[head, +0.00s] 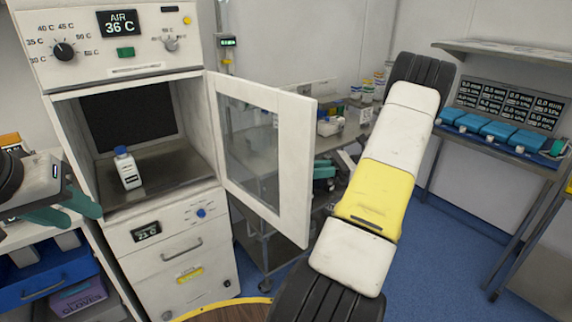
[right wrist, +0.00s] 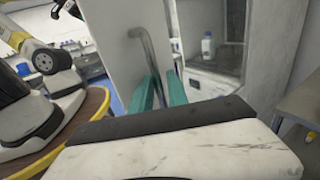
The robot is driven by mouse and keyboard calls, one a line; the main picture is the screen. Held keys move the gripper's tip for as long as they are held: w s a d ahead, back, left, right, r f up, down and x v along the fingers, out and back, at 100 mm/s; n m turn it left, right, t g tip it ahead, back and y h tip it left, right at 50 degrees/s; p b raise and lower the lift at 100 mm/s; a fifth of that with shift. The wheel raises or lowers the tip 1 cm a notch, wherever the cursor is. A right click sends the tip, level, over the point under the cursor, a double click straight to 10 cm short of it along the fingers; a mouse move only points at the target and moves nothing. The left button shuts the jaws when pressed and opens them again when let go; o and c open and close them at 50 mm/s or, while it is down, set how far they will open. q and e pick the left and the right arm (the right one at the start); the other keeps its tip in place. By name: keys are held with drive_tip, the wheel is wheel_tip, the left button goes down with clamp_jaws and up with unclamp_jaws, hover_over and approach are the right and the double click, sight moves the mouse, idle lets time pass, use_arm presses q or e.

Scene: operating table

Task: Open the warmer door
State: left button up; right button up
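The warmer (head: 125,70) stands at the left in the head view. Its door (head: 297,170), a white frame with a glass pane, stands wide open, swung out to the right. A blue-capped white bottle (head: 128,172) stands inside on the floor of the chamber; it also shows in the right wrist view (right wrist: 207,46). In the right wrist view, my right gripper (right wrist: 158,92) has its teal fingers apart, with the lower part of the metal door handle (right wrist: 148,52) between them. Contact is unclear. My left gripper (head: 66,208) is open and empty, left of the warmer.
My right arm crosses the middle of the head view, right of the door. A cart (head: 262,148) with bottles and boxes stands behind the door. A side table (head: 500,140) with blue items is at the right. Blue floor is open between them.

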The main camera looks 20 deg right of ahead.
drive_tip(key=v, duration=0.8)
idle(0.4)
